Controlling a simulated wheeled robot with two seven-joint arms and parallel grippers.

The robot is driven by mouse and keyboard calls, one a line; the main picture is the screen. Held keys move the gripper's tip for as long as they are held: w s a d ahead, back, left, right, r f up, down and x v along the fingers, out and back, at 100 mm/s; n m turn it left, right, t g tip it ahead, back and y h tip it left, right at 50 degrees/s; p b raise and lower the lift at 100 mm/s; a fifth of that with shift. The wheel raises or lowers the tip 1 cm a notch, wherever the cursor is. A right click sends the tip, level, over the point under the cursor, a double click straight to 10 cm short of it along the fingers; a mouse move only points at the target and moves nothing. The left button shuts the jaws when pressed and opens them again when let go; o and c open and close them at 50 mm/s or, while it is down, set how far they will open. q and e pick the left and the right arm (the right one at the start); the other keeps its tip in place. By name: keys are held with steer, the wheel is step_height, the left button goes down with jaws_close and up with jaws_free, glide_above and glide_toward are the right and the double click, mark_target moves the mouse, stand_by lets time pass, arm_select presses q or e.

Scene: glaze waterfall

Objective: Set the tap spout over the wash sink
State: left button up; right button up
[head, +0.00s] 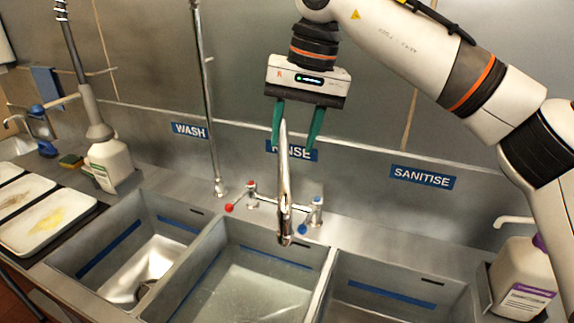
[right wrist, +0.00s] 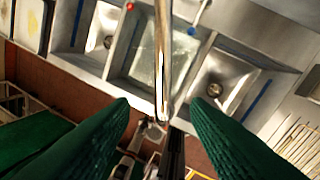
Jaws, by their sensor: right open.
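The chrome tap spout (head: 285,190) points forward over the middle sink (head: 240,285), under the RINSE label (head: 300,152). The wash sink (head: 110,240) is the left basin, below the WASH label (head: 190,130). My right gripper (head: 297,140) is open, its green fingers pointing down on either side of the spout's upper part. In the right wrist view the spout (right wrist: 162,60) runs between the two open fingers (right wrist: 160,125). I cannot tell whether a finger touches it. My left gripper is not in view.
The sanitise sink (head: 390,295) is at right. Red and blue tap handles (head: 229,208) flank the spout base. A vertical pipe (head: 205,90) rises behind the wash sink. A soap bottle (head: 108,160) and trays (head: 45,225) stand left; a purple-labelled bottle (head: 523,280) stands right.

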mark_target(286, 173)
steer(key=f, duration=0.2)
steer(key=w+f, duration=0.1)
steer(key=f, duration=0.1)
steer(key=shift+w+a+f+p, duration=0.1)
steer(key=shift+w+a+p, duration=0.05)
steer(key=shift+p, duration=0.15)
steer(key=f, duration=0.3)
steer(key=shift+a, duration=0.4)
steer(key=shift+f+p, duration=0.15)
steer(key=shift+p, duration=0.15)
steer(key=shift+f, duration=0.2)
steer(key=c, duration=0.5)
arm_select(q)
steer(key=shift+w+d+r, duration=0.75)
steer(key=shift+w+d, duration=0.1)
arm_select(e)
jaws_close()
